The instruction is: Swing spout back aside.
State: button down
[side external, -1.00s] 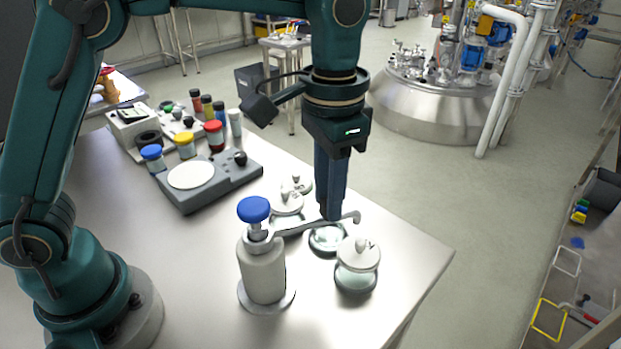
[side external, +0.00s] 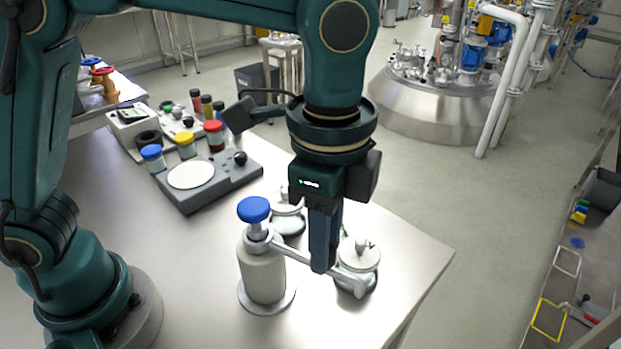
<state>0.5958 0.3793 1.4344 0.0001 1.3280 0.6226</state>
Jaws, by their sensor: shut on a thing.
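The dispenser bottle (side external: 263,272) is grey with a blue knob (side external: 254,209) and stands upright on the steel table. Its thin metal spout (side external: 343,277) reaches from the neck toward the lower right, its tip in front of a glass jar with a white lid (side external: 358,254). My gripper (side external: 322,266) points down and is shut on the spout about midway along it. The fingers hide that part of the spout. A second lidded jar (side external: 287,222) stands behind the spout, partly covered by my gripper. The open glass dish near the jars is hidden behind my gripper.
A grey device with a round white plate (side external: 191,175) lies at the back left, with several capped jars (side external: 186,146) behind it. The table (side external: 200,262) is clear left of the dispenser. Its right edge lies just beyond the front jar.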

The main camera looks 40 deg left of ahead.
jog(key=shift+s+d+m, duration=0.15)
jog(key=shift+s+m, duration=0.3)
jog(key=shift+m, duration=0.05)
jog(key=shift+s, duration=0.1)
jog(key=c, duration=0.7)
grip_release()
jog(key=shift+o, duration=0.2)
jog(key=shift+r, duration=2.6)
